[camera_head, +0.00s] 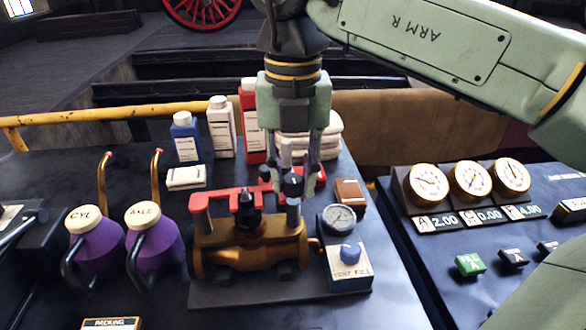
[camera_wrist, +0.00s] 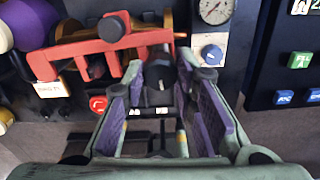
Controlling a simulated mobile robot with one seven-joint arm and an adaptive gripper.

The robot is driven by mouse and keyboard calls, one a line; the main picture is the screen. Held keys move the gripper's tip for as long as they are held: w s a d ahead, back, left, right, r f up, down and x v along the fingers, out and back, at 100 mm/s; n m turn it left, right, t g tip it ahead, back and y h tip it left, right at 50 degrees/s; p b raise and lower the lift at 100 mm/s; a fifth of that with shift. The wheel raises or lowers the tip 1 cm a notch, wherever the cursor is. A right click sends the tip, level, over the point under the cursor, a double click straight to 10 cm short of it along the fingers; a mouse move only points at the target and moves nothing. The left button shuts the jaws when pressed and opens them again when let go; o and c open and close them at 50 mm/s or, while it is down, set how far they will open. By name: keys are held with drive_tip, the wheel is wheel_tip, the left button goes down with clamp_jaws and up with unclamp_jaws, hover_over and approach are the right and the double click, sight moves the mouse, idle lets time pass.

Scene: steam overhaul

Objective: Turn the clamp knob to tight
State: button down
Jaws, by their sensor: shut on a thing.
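The clamp knob (camera_head: 292,185) is a black knob with a white mark, at the right end of a red clamp bar (camera_head: 215,195) over a brass cylinder (camera_head: 250,250). In the wrist view the knob (camera_wrist: 160,76) sits between my two fingers, with its white line running roughly up and down. My gripper (camera_head: 294,175) comes down from above and is shut on the knob. Its purple-padded fingers (camera_wrist: 162,85) stand on both sides of it. A "tight" mark is not readable in either view. The knob's lower part is hidden in the head view.
A pressure gauge (camera_head: 339,218) and a blue knob (camera_head: 350,252) stand close on the right. A second black knob (camera_head: 247,207) is on the bar's middle. Bottles (camera_head: 221,128) stand behind, purple oil cans (camera_head: 155,235) left, and a gauge panel (camera_head: 470,183) right.

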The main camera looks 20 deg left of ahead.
sight(293, 178)
drive_tip(key=shift+m, duration=0.5)
drive_tip(key=c, duration=1.3)
unclamp_jaws()
wheel_tip(293, 178, up, 8)
drive_tip(key=shift+f, duration=0.2)
